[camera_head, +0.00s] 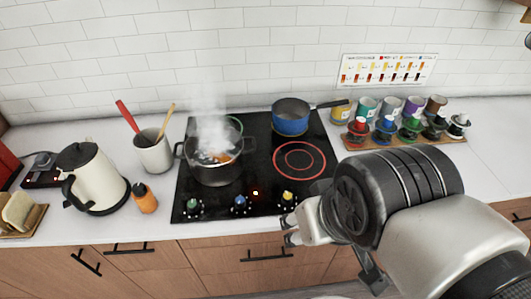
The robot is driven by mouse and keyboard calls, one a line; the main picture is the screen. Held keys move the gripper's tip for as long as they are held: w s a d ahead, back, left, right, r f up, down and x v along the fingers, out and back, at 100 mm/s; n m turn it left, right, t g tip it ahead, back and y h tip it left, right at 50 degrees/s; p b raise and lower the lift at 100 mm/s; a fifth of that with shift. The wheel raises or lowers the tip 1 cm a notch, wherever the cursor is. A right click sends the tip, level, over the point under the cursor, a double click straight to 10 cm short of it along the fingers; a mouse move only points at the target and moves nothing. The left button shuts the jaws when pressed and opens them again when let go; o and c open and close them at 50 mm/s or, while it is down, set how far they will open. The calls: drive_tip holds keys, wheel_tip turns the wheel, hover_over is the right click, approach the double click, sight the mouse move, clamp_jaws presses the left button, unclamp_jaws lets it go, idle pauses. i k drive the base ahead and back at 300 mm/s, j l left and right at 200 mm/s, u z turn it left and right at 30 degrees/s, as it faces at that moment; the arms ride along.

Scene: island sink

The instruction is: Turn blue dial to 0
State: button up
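The blue dial (241,203) is the middle one of three dials on the front edge of the black cooktop (262,150). The green dial (193,207) is to its left and the yellow dial (288,198) to its right. The blue dial's markings are too small to read. My gripper (291,232) is in front of the counter edge, below and right of the blue dial and just below the yellow dial, apart from the blue one. Its fingers are small and partly hidden by my arm, so their opening is unclear.
A steaming pot (216,167) and a blue saucepan (291,123) stand on the cooktop; a red ring (300,160) glows on the right. A kettle (92,178), orange bottle (144,198) and utensil cup (153,152) stand left. A wooden rack (450,139) holds several coloured items behind my arm.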

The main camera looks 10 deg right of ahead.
sight(240, 201)
drive_tip(key=j+z, duration=0.4)
drive_tip(key=i+j+z, duration=0.1)
drive_tip(key=j+z, duration=0.3)
